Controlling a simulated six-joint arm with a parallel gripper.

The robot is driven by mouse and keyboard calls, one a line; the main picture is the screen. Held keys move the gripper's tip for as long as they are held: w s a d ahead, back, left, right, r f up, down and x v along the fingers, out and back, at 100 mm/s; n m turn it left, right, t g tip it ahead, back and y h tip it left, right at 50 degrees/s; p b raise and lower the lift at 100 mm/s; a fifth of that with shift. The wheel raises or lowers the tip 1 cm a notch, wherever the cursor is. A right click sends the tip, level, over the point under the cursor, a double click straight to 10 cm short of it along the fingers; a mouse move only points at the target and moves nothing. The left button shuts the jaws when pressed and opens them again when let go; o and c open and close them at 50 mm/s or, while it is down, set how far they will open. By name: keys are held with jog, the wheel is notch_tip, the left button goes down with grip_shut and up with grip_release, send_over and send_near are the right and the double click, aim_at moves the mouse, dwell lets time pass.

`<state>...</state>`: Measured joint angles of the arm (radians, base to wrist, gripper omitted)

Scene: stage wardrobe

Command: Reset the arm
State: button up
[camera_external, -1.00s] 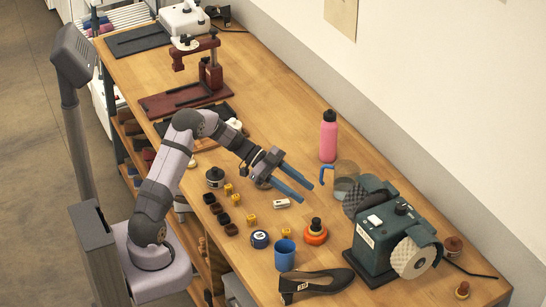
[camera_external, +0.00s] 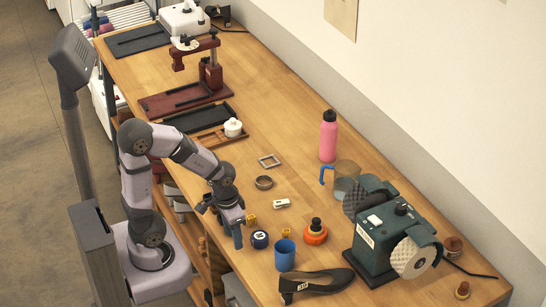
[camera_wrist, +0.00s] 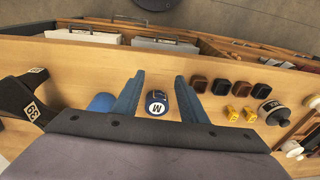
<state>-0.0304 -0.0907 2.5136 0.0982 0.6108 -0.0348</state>
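My gripper (camera_external: 234,228) points down low over the front part of the wooden bench, just left of a blue tape-like roll (camera_external: 260,239). In the wrist view my gripper (camera_wrist: 160,90) has its two blue fingers spread wide apart, with nothing held between them. The blue roll with a white M label (camera_wrist: 157,104) shows in the gap beyond the fingers. My arm is folded back and bent over the bench's near edge, hiding the dark small blocks in the external view.
A blue cup (camera_external: 285,255), a black shoe (camera_external: 316,284) and an orange-based item (camera_external: 315,232) stand close by on the right. Dark blocks (camera_wrist: 221,87) and yellow blocks (camera_wrist: 233,113) lie beside the fingers. A green grinder (camera_external: 389,240) and pink bottle (camera_external: 328,136) stand farther back.

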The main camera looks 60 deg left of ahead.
jog(key=shift+g+h, duration=0.3)
jog(key=shift+g, duration=0.3)
jog(key=s+d, duration=0.1)
jog(key=s, duration=0.1)
jog(key=s+d, duration=0.1)
jog(key=s, duration=0.1)
jog(key=shift+d+f, duration=0.1)
jog(key=shift+d, duration=0.05)
